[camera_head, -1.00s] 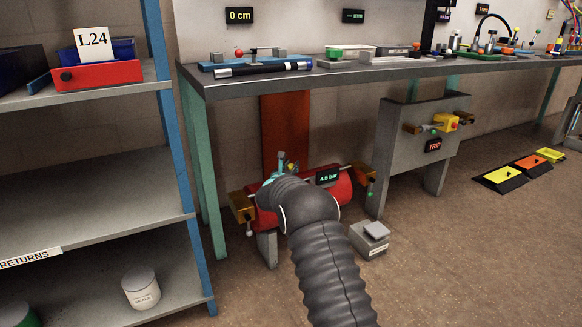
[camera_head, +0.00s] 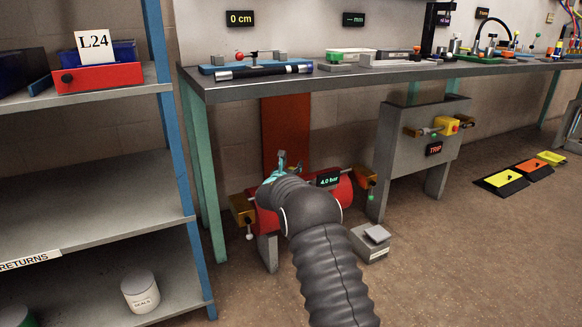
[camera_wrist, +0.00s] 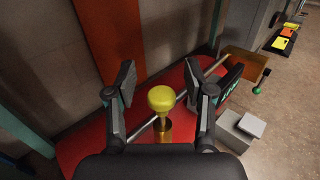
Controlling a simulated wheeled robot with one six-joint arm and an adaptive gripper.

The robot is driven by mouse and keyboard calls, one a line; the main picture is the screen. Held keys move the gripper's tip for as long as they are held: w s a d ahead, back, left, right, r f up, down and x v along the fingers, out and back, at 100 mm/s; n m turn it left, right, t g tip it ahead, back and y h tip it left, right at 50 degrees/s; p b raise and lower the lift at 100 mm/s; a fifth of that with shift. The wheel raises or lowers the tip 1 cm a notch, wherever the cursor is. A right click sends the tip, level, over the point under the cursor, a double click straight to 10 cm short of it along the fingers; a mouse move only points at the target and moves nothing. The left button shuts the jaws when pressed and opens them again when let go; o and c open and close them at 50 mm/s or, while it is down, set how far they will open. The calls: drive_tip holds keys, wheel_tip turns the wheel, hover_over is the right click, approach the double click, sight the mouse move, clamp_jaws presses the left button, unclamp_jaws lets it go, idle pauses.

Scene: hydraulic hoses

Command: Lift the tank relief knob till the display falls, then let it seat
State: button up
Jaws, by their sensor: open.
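The tank relief knob (camera_wrist: 161,98) is a yellow round head on a brass stem, standing up from the red tank (camera_wrist: 85,146) in the wrist view. My gripper (camera_wrist: 160,82) is open, with one finger on each side of the knob and visible gaps to both. The red tank (camera_head: 338,190) sits below the bench in the head view, partly hidden by my arm. Its display (camera_head: 328,180) appears to read 4.0 bar. My gripper (camera_head: 282,163) shows only in part there, and the knob cannot be made out. Whether the knob is fully seated cannot be told.
Brass fittings with levers stand at the tank's left end (camera_head: 241,208) and right end (camera_head: 366,178). A grey pedal-like box (camera_head: 371,243) is on the floor at right. The workbench (camera_head: 390,75) overhangs behind, and a shelf rack (camera_head: 100,195) stands at left.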

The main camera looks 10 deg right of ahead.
drive_tip(key=shift+s, duration=0.1)
drive_tip(key=v, duration=1.2)
